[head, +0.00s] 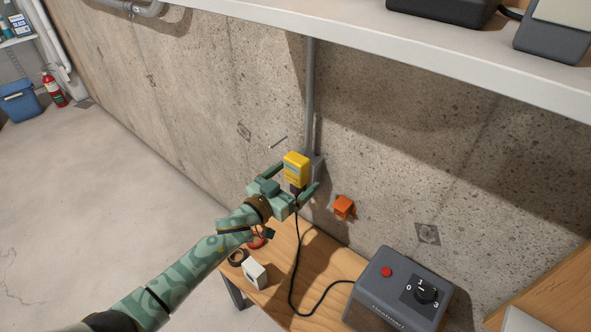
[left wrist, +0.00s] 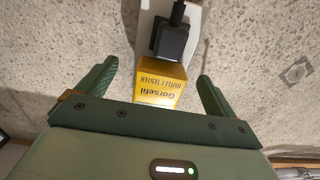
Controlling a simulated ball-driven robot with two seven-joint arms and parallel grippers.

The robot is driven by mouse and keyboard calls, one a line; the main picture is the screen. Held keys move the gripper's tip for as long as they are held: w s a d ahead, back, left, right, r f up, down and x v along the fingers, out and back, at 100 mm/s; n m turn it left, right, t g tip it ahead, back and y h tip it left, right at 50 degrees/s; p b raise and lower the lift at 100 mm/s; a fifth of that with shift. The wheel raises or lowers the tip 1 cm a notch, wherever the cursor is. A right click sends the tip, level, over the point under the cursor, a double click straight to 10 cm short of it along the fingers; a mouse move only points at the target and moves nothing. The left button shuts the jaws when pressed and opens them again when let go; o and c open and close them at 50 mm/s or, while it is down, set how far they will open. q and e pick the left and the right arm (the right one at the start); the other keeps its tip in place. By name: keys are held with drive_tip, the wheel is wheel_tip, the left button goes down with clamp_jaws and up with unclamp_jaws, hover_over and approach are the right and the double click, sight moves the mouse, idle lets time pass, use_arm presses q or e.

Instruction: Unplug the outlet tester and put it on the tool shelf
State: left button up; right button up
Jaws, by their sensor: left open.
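The yellow outlet tester (head: 296,167) sits at the grey outlet box (head: 315,166) on the concrete wall. In the left wrist view the tester (left wrist: 160,82), lettered "OUTLET TESTER", is at the pale outlet plate (left wrist: 198,38), beside a black plug (left wrist: 170,42). My left gripper (head: 297,178) is open, with one finger on each side of the tester. In the left wrist view gaps show between the tester and both fingers (left wrist: 158,84). A pale shelf (head: 470,52) crosses the upper right; I cannot tell whether it is the tool shelf. My right gripper is out of view.
A black cord (head: 291,282) runs from below the tester to a grey dial box (head: 398,290) on the wooden bench (head: 318,268). An orange block (head: 344,207) is by the wall.

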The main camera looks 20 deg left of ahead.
sight(292, 180)
use_arm(q)
drive_tip(key=shift+r, duration=0.1)
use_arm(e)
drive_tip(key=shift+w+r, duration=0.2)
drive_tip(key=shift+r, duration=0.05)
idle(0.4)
use_arm(q)
drive_tip(key=c, duration=1.7)
drive_tip(key=shift+s+a+p, duration=0.2)
drive_tip(key=shift+s+p, duration=0.3)
drive_tip(key=shift+s, duration=0.05)
drive_tip(key=shift+c, duration=0.2)
drive_tip(key=shift+p+v, duration=1.25)
drive_tip(key=shift+v, duration=1.2)
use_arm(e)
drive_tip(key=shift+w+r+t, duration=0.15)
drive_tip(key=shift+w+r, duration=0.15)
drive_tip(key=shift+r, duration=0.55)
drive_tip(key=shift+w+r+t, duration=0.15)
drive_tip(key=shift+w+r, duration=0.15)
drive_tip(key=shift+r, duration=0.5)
